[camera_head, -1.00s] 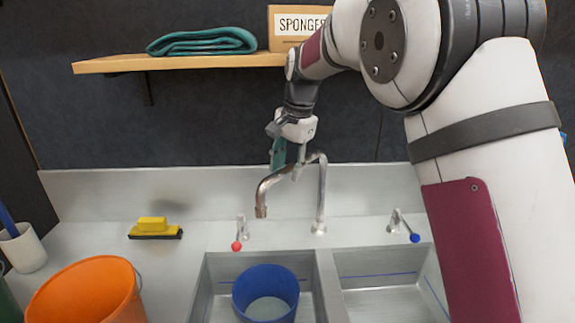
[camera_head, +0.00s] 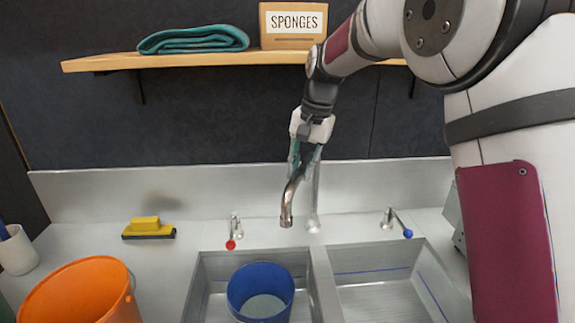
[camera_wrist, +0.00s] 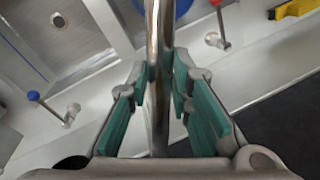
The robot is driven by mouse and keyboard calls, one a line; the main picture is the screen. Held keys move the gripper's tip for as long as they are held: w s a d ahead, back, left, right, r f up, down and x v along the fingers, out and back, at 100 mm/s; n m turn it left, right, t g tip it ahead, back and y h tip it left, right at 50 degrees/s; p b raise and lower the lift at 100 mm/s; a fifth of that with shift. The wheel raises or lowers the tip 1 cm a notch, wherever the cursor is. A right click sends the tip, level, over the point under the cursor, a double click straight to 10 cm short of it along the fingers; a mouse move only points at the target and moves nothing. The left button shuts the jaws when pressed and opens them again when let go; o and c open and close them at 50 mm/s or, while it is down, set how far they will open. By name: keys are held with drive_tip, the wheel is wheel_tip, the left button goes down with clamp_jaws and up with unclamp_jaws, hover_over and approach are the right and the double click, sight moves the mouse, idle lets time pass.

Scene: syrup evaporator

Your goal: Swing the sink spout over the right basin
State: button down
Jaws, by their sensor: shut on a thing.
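The metal sink spout (camera_head: 288,203) rises from the ledge behind the divider between the basins. Its outlet hangs over the back of the sink, near the divider and toward the left basin (camera_head: 213,280). My gripper (camera_head: 303,160) is shut on the upper part of the spout; in the wrist view my gripper (camera_wrist: 165,90) has its teal pads on both sides of the metal tube (camera_wrist: 158,75). The right basin (camera_head: 385,290) is empty. Part of the spout's upper bend is hidden behind my gripper.
A blue bucket (camera_head: 261,290) stands in the left basin. A red-tipped tap handle (camera_head: 231,243) and a blue-tipped one (camera_head: 407,233) flank the spout. An orange bucket (camera_head: 80,292) and a yellow brush (camera_head: 147,227) are at left. A shelf (camera_head: 200,59) hangs above.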

drive_tip(key=d+n+g+b, duration=0.1)
drive_tip(key=d+n, duration=0.6)
drive_tip(key=d, duration=0.4)
drive_tip(key=shift+s+b, duration=0.4)
drive_tip(key=c, duration=1.5)
unclamp_jaws()
drive_tip(key=shift+o, duration=0.2)
wheel_tip(320, 180, up, 7)
drive_tip(key=d, duration=0.1)
drive_tip(key=shift+w+d+r, duration=0.15)
drive_tip(key=shift+d+r, duration=0.05)
